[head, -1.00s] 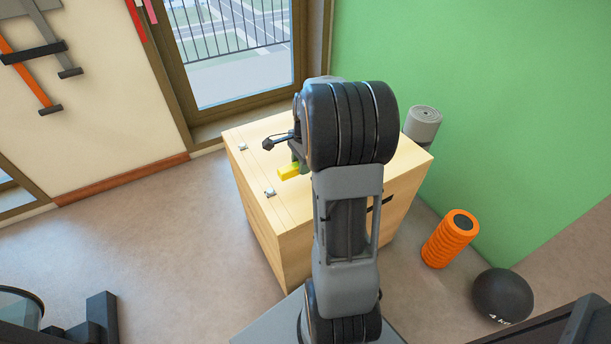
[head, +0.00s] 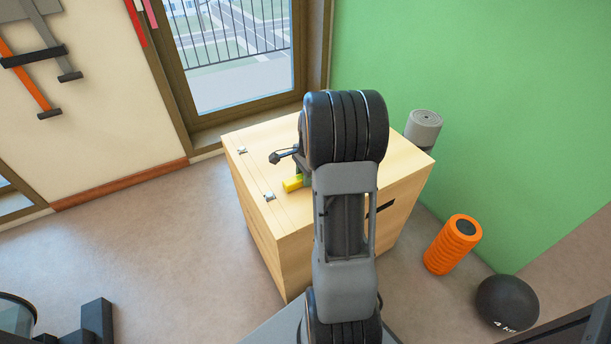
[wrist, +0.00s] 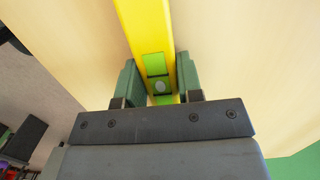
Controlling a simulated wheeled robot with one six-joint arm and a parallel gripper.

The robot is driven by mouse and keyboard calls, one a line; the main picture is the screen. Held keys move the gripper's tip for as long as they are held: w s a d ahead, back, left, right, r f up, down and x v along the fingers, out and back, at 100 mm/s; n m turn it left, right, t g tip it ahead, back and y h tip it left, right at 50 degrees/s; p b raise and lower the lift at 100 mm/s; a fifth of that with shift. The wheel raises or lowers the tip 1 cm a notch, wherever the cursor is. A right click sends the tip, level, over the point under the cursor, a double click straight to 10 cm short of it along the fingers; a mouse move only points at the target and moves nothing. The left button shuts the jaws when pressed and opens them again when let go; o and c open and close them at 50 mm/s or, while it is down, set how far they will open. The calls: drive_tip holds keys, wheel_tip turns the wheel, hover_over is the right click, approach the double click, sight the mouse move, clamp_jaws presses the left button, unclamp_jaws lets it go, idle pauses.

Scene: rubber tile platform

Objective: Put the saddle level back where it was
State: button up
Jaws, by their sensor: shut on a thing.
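The saddle level is a yellow bar with a green vial window, and it shows in the wrist view (wrist: 146,28) between the fingers of my gripper (wrist: 159,82). The gripper's green fingers are shut on it. In the head view the level's yellow end (head: 292,185) sticks out left of my arm, over the top of the wooden box (head: 248,170). The rest of the level and most of the gripper are hidden behind my arm there. I cannot tell whether the level touches the box top.
The box has metal hinges along its left side. A grey roll (head: 424,128) stands behind it by the green wall. An orange foam roller (head: 453,245) and a black ball (head: 507,301) are on the floor to the right.

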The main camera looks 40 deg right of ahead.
drive_tip(key=shift+f, duration=0.2)
drive_tip(key=o, duration=1)
wheel_tip(320, 180, up, 12)
drive_tip(key=d+p, duration=0.1)
drive_tip(key=p, duration=0.3)
drive_tip(key=s+a+n+t, duration=0.1)
drive_tip(key=s+a+n, duration=0.3)
drive_tip(key=a+n, duration=0.2)
drive_tip(key=s+a+r+n+h, duration=0.1)
drive_tip(key=s+a+n, duration=0.3)
drive_tip(key=a+n, duration=0.3)
drive_tip(key=s+a+r+n+t, duration=0.1)
drive_tip(key=s+a+n, duration=0.3)
drive_tip(key=a+n, duration=0.2)
drive_tip(key=shift+a+n+t, duration=0.3)
drive_tip(key=shift+a+n, duration=0.1)
drive_tip(key=shift+a, duration=0.8)
